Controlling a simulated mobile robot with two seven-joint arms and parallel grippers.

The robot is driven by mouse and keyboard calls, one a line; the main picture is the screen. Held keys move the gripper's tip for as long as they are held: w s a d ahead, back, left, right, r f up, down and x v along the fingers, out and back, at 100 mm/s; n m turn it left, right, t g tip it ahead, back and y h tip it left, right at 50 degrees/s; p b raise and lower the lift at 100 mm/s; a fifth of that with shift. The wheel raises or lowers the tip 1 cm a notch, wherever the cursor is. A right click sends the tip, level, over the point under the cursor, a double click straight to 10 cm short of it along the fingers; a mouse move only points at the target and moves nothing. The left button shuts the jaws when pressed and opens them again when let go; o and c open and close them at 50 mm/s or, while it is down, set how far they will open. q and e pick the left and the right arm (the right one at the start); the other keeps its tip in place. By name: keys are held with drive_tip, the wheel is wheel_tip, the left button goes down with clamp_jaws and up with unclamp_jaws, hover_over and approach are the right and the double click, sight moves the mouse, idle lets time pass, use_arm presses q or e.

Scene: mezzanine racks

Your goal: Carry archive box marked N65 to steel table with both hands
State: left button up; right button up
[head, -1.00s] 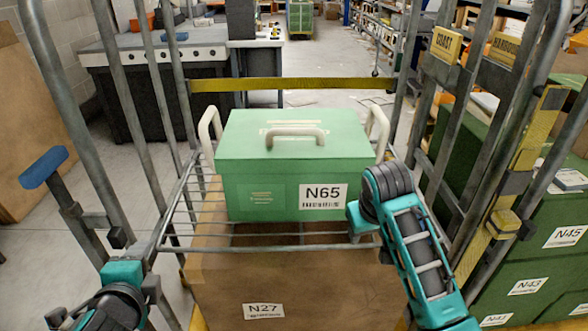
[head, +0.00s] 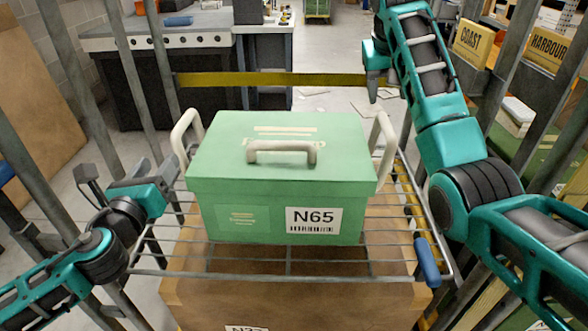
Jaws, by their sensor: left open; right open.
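The green archive box marked N65 (head: 275,185) sits upright and lidded on the wire shelf (head: 290,266) of a roll cage. It has a pale handle on each side and one on the lid. My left gripper (head: 130,174) is open and empty, left of the box and apart from its left handle. My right arm reaches up past the box's right side. My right gripper (head: 377,82) is open, beyond the right handle and clear of it; its fingers are partly hidden. A grey-topped bench (head: 205,20), which may be the steel table, stands at the back left.
A cardboard box (head: 290,295) is under the shelf. Cage posts (head: 165,80) flank the box, and a yellow bar (head: 285,79) crosses behind it. A rack with COAST (head: 473,42) and HARBOUR (head: 549,47) signs stands right. The floor behind has scattered sheets.

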sight(180, 131)
drive_tip(key=shift+r, duration=0.15)
use_arm(q)
drive_tip(key=w, duration=0.4)
drive_tip(key=w+d, duration=0.1)
drive_tip(key=w, duration=0.7)
drive_tip(key=shift+w+d, duration=0.3)
drive_tip(key=shift+w, duration=0.1)
use_arm(e)
drive_tip(key=x, duration=1.3)
drive_tip(key=shift+a, duration=0.1)
use_arm(q)
drive_tip(key=shift+c, duration=0.4)
use_arm(e)
drive_tip(key=shift+c, duration=0.4)
use_arm(q)
clamp_jaws()
use_arm(e)
clamp_jaws()
